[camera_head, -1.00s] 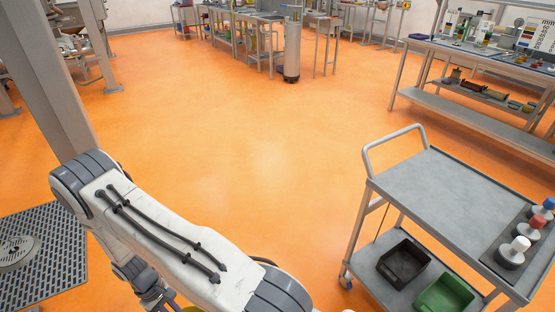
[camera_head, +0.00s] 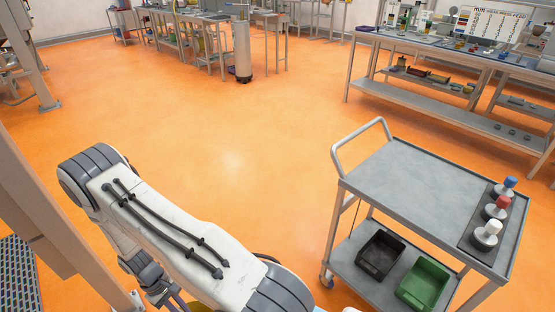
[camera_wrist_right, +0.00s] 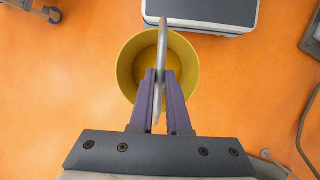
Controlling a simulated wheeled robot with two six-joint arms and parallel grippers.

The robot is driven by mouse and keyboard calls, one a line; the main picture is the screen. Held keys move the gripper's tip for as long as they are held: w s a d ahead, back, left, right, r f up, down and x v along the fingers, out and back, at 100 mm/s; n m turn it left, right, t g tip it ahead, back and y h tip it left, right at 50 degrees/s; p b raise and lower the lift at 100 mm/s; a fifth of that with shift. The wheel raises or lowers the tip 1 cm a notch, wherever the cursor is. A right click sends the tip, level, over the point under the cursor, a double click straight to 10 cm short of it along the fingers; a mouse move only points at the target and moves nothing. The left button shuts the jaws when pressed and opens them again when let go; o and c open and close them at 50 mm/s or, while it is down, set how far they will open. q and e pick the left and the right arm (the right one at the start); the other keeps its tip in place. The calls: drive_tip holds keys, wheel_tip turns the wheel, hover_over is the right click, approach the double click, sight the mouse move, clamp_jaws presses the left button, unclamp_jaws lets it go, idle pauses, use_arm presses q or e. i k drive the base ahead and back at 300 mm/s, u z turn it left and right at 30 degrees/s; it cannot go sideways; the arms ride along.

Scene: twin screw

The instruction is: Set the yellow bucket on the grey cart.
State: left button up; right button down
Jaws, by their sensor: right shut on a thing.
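The yellow bucket (camera_wrist_right: 187,77) hangs below my right gripper (camera_wrist_right: 160,73) in the right wrist view, seen from above with its inside looking empty. The gripper's purple fingers are shut on the bucket's grey handle (camera_wrist_right: 162,42), seen edge-on. Orange floor shows around the bucket. In the head view a yellow sliver (camera_head: 197,307) shows at the bottom edge, mostly hidden by a white arm link of mine. The grey cart (camera_head: 400,175) stands at the right in the head view, with a bare stretch of top at its left and middle. My left gripper cannot be made out.
A dark strip with three knobs, blue (camera_head: 510,183), red (camera_head: 502,203) and white (camera_head: 490,231), lies along the cart top's right side. Black (camera_head: 380,257) and green (camera_head: 424,285) bins sit on its lower shelf. A push handle (camera_head: 357,145) rises at its left. Open floor lies beyond.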

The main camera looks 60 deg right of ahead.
sight(410, 178)
drive_tip(key=i, duration=0.85)
drive_tip(key=z, duration=2.6)
